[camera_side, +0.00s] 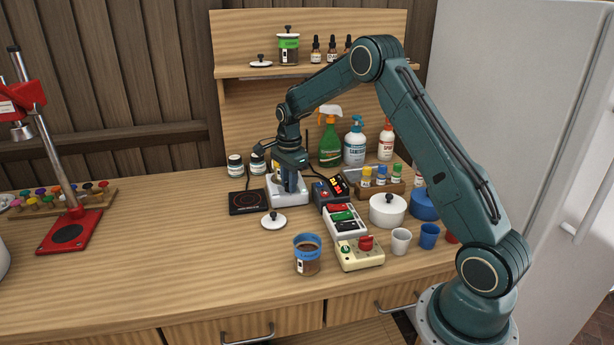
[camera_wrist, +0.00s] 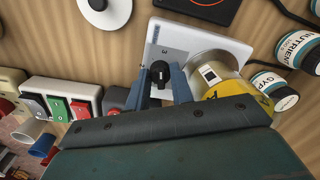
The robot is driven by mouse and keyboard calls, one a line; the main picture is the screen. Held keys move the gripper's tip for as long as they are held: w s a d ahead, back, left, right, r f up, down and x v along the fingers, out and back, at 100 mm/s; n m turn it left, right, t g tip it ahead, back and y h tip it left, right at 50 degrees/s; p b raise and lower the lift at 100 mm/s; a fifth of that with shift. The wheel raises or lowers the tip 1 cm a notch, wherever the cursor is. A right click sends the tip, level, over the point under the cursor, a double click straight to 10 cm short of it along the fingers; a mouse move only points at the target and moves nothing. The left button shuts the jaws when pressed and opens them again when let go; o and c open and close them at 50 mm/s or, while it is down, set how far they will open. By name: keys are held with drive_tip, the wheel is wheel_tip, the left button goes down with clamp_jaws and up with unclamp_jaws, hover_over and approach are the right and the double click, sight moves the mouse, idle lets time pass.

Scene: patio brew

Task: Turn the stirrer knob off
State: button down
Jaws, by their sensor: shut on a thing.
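The stirrer (camera_side: 284,199) is a white, flat box on the bench in the side view. Its white top (camera_wrist: 190,42) also shows in the wrist view. A black knob (camera_wrist: 160,70) with a pale pointer mark sits at its edge. My gripper (camera_wrist: 161,86) points down with one blue-grey finger on each side of the knob and is shut on it. In the side view my gripper (camera_side: 290,184) hides the knob. A jar with a yellow label (camera_wrist: 222,78) stands on the stirrer, close beside one finger.
A black hot plate (camera_side: 248,203) and a loose white lid (camera_side: 273,221) lie left of the stirrer. A dark box with red displays (camera_side: 329,190) and a switch strip (camera_side: 345,219) stand close on its right. A blue-rimmed jar (camera_side: 307,256) stands in front. The bench's left middle is clear.

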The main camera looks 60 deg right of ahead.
drive_tip(key=n, duration=1.2)
drive_tip(key=shift+d+y, duration=0.1)
drive_tip(key=shift+y, duration=0.2)
drive_tip(key=n, duration=0.4)
drive_tip(key=shift+r, duration=0.1)
drive_tip(key=shift+n, duration=2.1)
drive_tip(key=c, duration=1.5)
unclamp_jaws()
drive_tip(key=shift+g, duration=0.3)
